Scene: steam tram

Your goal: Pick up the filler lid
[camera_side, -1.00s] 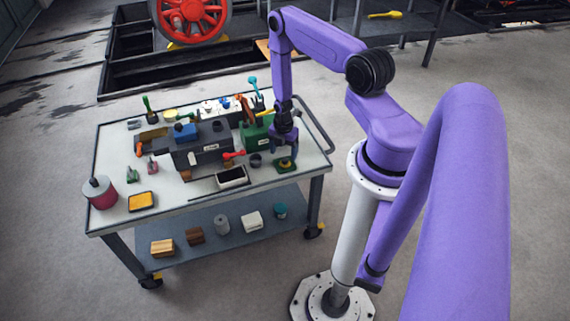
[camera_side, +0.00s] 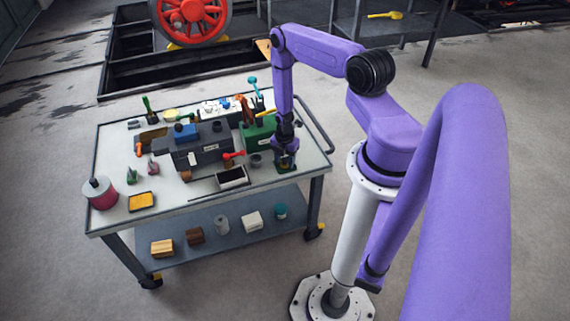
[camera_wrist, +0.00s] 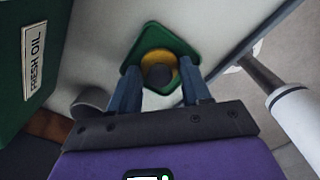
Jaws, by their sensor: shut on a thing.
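The filler lid (camera_wrist: 158,76) shows in the wrist view as a dark round knob, with yellow around it. It sits over a green square tray (camera_wrist: 146,33) with rounded corners on the pale trolley top. My gripper (camera_wrist: 160,82) has one finger on each side of the lid and is shut on it. In the side view my gripper (camera_side: 286,163) points straight down at the trolley's right end and hides most of the lid and tray. Whether the lid is clear of the tray cannot be told.
The trolley's edge (camera_side: 322,168) lies just right.

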